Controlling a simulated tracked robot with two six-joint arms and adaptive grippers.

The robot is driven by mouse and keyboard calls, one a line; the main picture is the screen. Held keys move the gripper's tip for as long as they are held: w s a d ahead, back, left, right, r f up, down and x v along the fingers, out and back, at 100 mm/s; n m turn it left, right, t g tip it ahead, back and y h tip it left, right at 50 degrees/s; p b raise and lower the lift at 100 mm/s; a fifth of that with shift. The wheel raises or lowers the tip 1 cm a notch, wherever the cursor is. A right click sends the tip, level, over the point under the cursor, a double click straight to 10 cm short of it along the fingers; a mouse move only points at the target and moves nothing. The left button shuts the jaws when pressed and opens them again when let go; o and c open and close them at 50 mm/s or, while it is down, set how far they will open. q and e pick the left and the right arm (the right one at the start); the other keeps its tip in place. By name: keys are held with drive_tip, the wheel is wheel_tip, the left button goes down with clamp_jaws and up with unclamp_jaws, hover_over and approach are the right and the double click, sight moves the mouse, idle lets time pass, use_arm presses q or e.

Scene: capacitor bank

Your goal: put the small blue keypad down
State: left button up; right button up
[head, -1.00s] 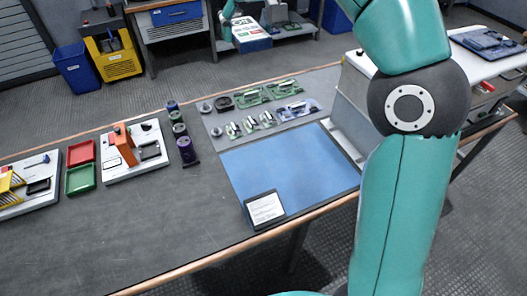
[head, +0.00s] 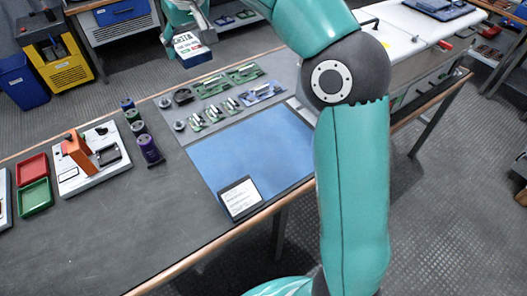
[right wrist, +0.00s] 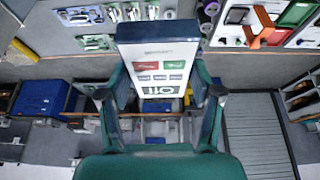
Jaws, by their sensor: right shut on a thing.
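The small blue keypad (head: 186,44) has a white face with red and green keys. It is in my right gripper (head: 190,26), in front of the table's back edge as the head view shows it. In the right wrist view the keypad (right wrist: 158,65) is between the two fingers of the right gripper (right wrist: 158,98), which are shut on its sides. Its lower end lies between the fingers and its dark top end points away from the palm. I cannot tell its exact height above the table. My left gripper is in neither view.
Dark spools (head: 148,150), a white fixture (head: 92,160), a red tray (head: 32,169) and a green tray (head: 35,196) stand left.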

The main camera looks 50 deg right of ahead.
drive_tip(key=s+f+b+x, duration=0.15)
drive_tip(key=b+x, duration=0.25)
drive_tip(key=x, duration=0.6)
drive_tip(key=s+d+b+x, duration=0.1)
drive_tip(key=s+b+x, duration=0.15)
drive_tip(key=x, duration=0.85)
drive_tip(key=b, duration=0.3)
hover_over(214, 154)
drive_tip(key=s, duration=0.1)
drive_tip(key=f, duration=1.4)
drive_tip(key=shift+s+a+f, duration=0.1)
drive_tip(key=shift+a+f, duration=0.1)
drive_tip(key=shift+a, duration=0.05)
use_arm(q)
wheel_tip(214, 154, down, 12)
use_arm(e)
drive_tip(key=shift+f, duration=3.15)
drive_tip(key=shift+f+b, duration=0.15)
drive_tip(key=shift+b, duration=0.25)
drive_tip(key=o, duration=1.2)
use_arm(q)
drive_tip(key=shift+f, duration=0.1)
